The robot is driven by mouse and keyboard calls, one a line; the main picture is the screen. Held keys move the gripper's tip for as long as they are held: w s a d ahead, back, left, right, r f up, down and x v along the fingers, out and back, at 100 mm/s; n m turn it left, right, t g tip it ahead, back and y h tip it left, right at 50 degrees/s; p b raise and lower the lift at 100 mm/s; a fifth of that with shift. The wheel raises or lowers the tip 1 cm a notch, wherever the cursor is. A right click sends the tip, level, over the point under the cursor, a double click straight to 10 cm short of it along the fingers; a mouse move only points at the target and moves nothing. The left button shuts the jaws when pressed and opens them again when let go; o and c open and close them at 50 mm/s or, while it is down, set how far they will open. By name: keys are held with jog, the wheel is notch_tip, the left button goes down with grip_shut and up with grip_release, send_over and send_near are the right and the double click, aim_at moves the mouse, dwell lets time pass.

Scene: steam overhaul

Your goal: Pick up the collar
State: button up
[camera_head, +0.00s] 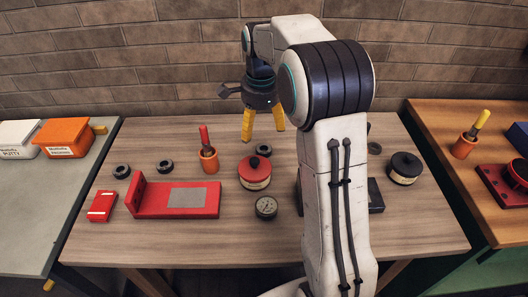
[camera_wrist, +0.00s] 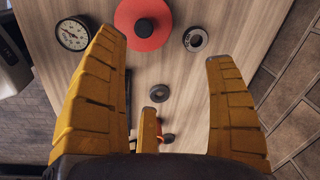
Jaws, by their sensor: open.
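A small dark grey ring (camera_wrist: 159,93), which looks like the collar, lies flat on the wooden table (camera_head: 240,235). In the wrist view it is between and beyond my spread yellow fingers, apart from them. In the head view I cannot make it out; my arm covers that part of the table. Several other dark rings look similar, one (camera_head: 263,149) behind the red canister (camera_head: 255,174), two at the left (camera_head: 121,171) (camera_head: 165,166). My gripper (camera_head: 263,124) is open and empty, pointing down above the back of the table.
A round gauge (camera_head: 266,207) lies in front of the canister. A red fixture (camera_head: 178,199) and an orange pot (camera_head: 208,160) with a red handle stand left. A black canister (camera_head: 405,168) stands right. A brick wall (camera_head: 150,60) rises behind.

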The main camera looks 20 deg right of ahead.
aim_at(264, 145)
jog(key=w+d+f+m, duration=0.1)
jog(key=w+f+m, duration=0.1)
jog(key=f, duration=0.1)
jog(key=w+d+f+m+b, duration=0.1)
jog(key=w+d+f+m, duration=0.1)
jog(key=w+f+m, duration=0.1)
jog(key=w+d+f+m+g, duration=0.1)
jog(key=w+f+m, duration=0.2)
jog(key=f, duration=0.2)
jog(key=shift+d+f, duration=0.2)
jog(key=shift+d, duration=0.2)
jog(key=shift+w+d+f+b, duration=0.1)
jog(key=shift+w+f+b, duration=0.1)
jog(key=shift+f, duration=1.7)
jog(key=shift+w+d+f+b, duration=0.1)
jog(key=shift+w+f, duration=0.05)
jog(key=shift+f, duration=1.7)
jog(key=c, duration=1.3)
jog(key=shift+r, duration=0.15)
jog(key=shift+c, duration=0.2)
jog(key=shift+r, duration=0.55)
jog(key=r, duration=0.3)
jog(key=shift+d+r, duration=0.1)
jog(key=shift+d, duration=0.1)
jog(key=d+r+p, duration=0.2)
jog(key=d+r, duration=0.4)
jog(key=d, duration=0.5)
jog(key=shift+s+r+p, duration=0.25)
jog(key=shift+p, duration=0.15)
